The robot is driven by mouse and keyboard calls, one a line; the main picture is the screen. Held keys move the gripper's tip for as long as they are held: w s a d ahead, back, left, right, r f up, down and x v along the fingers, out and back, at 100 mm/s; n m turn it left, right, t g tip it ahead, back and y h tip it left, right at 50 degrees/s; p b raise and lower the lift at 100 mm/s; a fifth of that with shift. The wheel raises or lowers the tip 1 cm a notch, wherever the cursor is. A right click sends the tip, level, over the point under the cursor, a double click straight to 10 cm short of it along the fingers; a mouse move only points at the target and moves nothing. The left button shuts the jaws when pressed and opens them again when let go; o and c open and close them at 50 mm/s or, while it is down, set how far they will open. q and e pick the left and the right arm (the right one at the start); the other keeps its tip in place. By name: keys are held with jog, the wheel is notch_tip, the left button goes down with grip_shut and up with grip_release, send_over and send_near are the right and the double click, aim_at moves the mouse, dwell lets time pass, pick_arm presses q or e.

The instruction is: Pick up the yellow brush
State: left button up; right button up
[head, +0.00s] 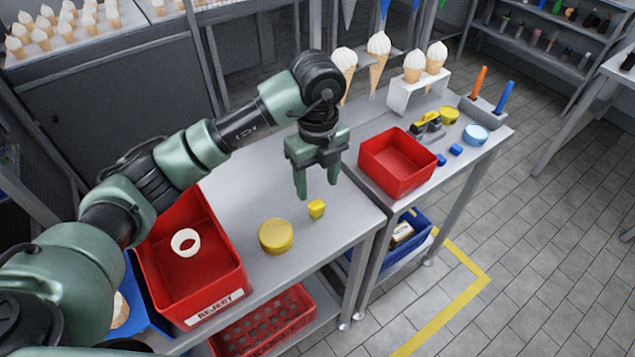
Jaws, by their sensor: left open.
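A small yellow block-like piece (316,209) lies on the near grey table, just below my left gripper (317,189) in the picture. My left gripper is open, pointing down, with nothing between its fingers. A yellow and dark item (427,123) lies on the farther table behind a red bin; it may be the brush, but it is too small to tell. My right gripper is out of view.
A yellow round tub (276,236) stands near the table's front edge. The red reject bin (215,238) holds a white ring. An empty red bin (400,163), blue pieces, a blue-white round tub (475,134) and a white cone stand (418,93) occupy the farther table.

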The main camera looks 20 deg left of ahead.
aim_at(316, 203)
pick_arm(q)
jog(key=shift+f, duration=0.35)
jog(key=shift+s+f, duration=0.25)
jog(key=shift+f, duration=0.05)
jog(key=f+p, duration=0.2)
jog(key=shift+s+d+f, duration=0.1)
jog(key=shift+s+f, duration=0.2)
jog(key=shift+s, duration=0.1)
jog(key=f, duration=0.2)
jog(key=shift+w+f+p, duration=0.3)
jog(key=shift+f+p, duration=0.05)
jog(key=shift+f, duration=0.3)
jog(key=c, duration=1.2)
jog(key=shift+r, duration=0.1)
grip_shut()
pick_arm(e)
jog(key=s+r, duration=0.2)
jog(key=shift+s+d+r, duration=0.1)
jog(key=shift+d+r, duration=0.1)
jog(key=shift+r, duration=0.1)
